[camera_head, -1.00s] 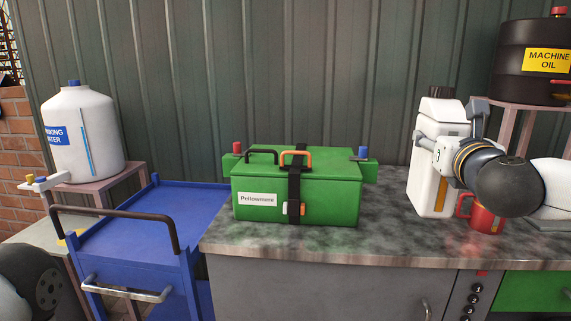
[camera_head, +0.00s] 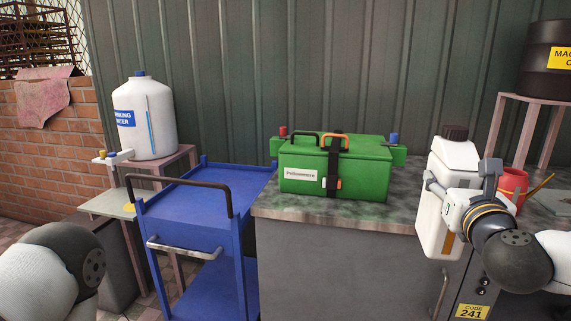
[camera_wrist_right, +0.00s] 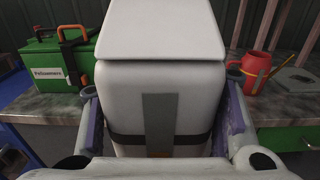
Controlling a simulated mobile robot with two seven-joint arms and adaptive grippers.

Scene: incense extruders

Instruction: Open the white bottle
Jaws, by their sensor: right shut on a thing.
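The white bottle (camera_head: 433,215) is a tall, boxy container with a dark ribbed cap (camera_head: 456,132) on top, at the right of the head view. My right gripper (camera_head: 459,186) is shut on its body, one finger on each side. The bottle is upright or nearly so and overlaps the counter's front edge, apparently held out in front of it. In the right wrist view the bottle (camera_wrist_right: 160,85) fills the middle between the fingers; its cap is not visible there. My left arm shows at the lower left of the head view, but its gripper is out of frame.
A green toolbox (camera_head: 360,180) sits on the stone-topped counter (camera_head: 300,208). A red mug (camera_head: 512,183) stands at the counter's right. A blue cart (camera_head: 195,200) and a water jug (camera_head: 145,125) are to the left. A black oil drum (camera_head: 550,55) stands at the back right.

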